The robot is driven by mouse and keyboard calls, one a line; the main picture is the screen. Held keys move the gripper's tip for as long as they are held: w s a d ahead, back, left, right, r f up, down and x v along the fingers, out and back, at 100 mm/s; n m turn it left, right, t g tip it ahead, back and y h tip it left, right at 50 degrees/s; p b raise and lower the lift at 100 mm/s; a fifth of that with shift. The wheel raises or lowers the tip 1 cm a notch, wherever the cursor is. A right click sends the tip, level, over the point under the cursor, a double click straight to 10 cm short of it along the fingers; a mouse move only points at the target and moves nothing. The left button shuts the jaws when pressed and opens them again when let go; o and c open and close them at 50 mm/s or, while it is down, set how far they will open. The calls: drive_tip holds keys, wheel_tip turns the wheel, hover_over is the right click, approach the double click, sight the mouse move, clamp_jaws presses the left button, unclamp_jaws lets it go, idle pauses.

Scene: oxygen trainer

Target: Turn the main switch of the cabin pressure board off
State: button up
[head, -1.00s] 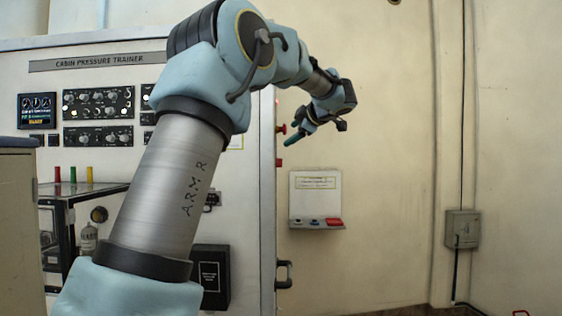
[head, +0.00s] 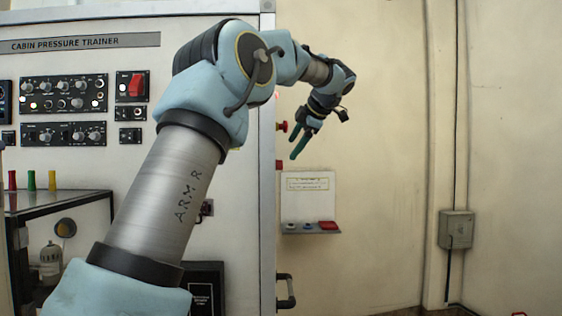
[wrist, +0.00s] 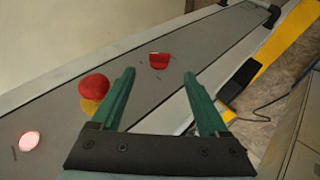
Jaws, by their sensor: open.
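The cabin pressure board (head: 222,240) is the large pale panel on the left of the head view, under a "CABIN PRESSURE TRAINER" label. A large red rocker switch (head: 136,85), which looks like the main switch, sits on a small black plate at its upper right. I cannot read its position. My gripper (head: 300,146) is open and empty, off to the right of the board's edge, its green fingers pointing down. In the wrist view my gripper (wrist: 158,76) faces the cabinet's narrow side, with nothing between the fingers. The rocker switch does not show there.
A red mushroom button (wrist: 94,86) on a yellow base, a lit red lamp (wrist: 29,140) and another red piece (wrist: 159,61) are on the cabinet side. Black knob panels (head: 64,95) lie left of the switch. A small wall shelf (head: 310,229) stands beyond. A table (head: 60,190) is at left.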

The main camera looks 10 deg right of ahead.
sight(281, 164)
drive_tip(key=p+x, duration=0.2)
drive_tip(key=x, duration=0.6)
drive_tip(key=shift+w+f, duration=0.15)
clamp_jaws()
idle(0.4)
